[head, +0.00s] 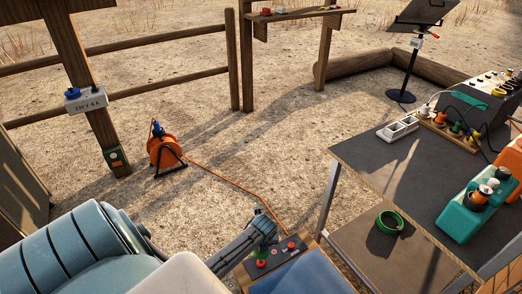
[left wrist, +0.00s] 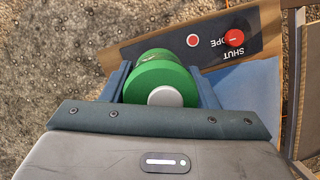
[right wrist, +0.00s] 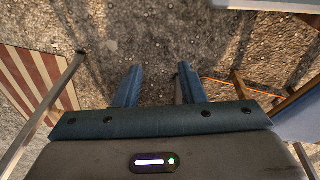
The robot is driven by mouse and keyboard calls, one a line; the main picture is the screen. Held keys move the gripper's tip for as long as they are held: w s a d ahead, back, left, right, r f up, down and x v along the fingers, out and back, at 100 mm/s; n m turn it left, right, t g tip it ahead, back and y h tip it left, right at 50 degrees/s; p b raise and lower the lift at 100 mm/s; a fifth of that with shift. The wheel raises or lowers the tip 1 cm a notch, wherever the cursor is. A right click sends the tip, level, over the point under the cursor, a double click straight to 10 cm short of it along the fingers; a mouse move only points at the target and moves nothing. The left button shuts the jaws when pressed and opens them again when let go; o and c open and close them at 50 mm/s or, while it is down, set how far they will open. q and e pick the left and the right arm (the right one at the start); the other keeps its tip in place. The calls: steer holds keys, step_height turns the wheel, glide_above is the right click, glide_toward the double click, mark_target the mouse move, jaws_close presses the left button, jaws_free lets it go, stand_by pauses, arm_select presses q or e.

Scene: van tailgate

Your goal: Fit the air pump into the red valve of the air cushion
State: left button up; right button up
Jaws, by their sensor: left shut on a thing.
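My left gripper (head: 262,236) is shut on a green round thing with a pale grey end, which I take to be the air pump (left wrist: 165,78). In the left wrist view it sits between the two blue fingers. A dark panel (head: 275,262) on a wooden board lies just below the gripper in the head view. Red knobs show on it, one of them (left wrist: 235,37) near the lettering SHUT. I cannot tell which red part is the valve. A blue surface beside the panel, perhaps the air cushion (head: 310,278), is partly cut off. My right gripper (right wrist: 159,75) is open and empty above gravel.
A grey table (head: 400,170) at the right carries a teal-and-orange device (head: 467,215) and a plug board. A green ring (head: 389,222) lies on its lower shelf. An orange cable reel (head: 165,152) stands on the gravel, its cable running towards the panel.

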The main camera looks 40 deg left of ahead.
arm_select(q)
steer(key=shift+f+b, duration=0.45)
steer(key=shift+f, duration=0.05)
steer(key=shift+f+b, duration=0.65)
steer(key=shift+b, duration=0.05)
steer(key=shift+f+b, duration=0.4)
steer(key=shift+b, duration=0.05)
steer(key=shift+f+b, duration=0.6)
steer(key=shift+b, duration=0.1)
steer(key=shift+f+b, duration=0.55)
steer(key=shift+b, duration=0.05)
steer(key=shift+f+b, duration=0.55)
steer(key=shift+b, duration=0.2)
steer(key=shift+f, duration=0.2)
steer(key=shift+f+b, duration=0.7)
steer(key=shift+b, duration=0.45)
steer(key=shift+f, duration=0.35)
arm_select(e)
steer(key=w+a+r+t, duration=0.1)
steer(key=a+r+t, duration=0.1)
steer(key=r, duration=0.6)
steer(key=w+a+r+t+y, duration=0.1)
steer(key=w+a+r+t, duration=0.1)
steer(key=r, duration=0.5)
steer(key=shift+a+r+t+y, duration=0.3)
steer(key=shift+a+r+t, duration=0.1)
steer(key=shift+a, duration=0.05)
